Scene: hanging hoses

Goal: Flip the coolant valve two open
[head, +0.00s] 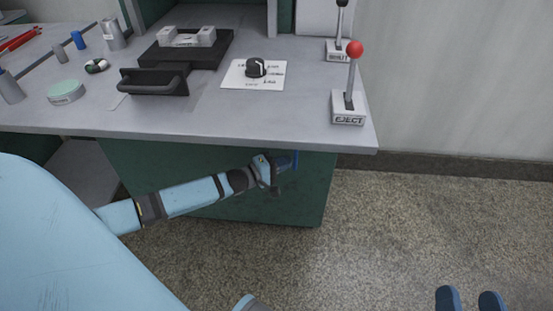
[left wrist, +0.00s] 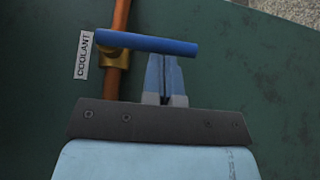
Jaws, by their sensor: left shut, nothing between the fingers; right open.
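In the left wrist view, a coolant valve has a blue lever (left wrist: 147,43) and a brass body (left wrist: 115,57) on an orange-brown pipe (left wrist: 120,15). The lever lies across the pipe, nearly at right angles to it. A white label (left wrist: 83,54) beside it reads COOLANT; no number shows. My left gripper (left wrist: 166,58) is shut and empty, its tips right at the lever's side, away from the pipe; I cannot tell if they touch. In the head view my left gripper (head: 284,163) is below the bench edge. My right gripper (head: 469,298) is open and empty at the bottom right.
The grey bench top (head: 215,123) overhangs the green cabinet (head: 230,215). On it stand an EJECT lever with a red knob (head: 355,48), a dial (head: 256,68) and a black-handled fixture (head: 152,82). Open floor (head: 420,220) lies to the right.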

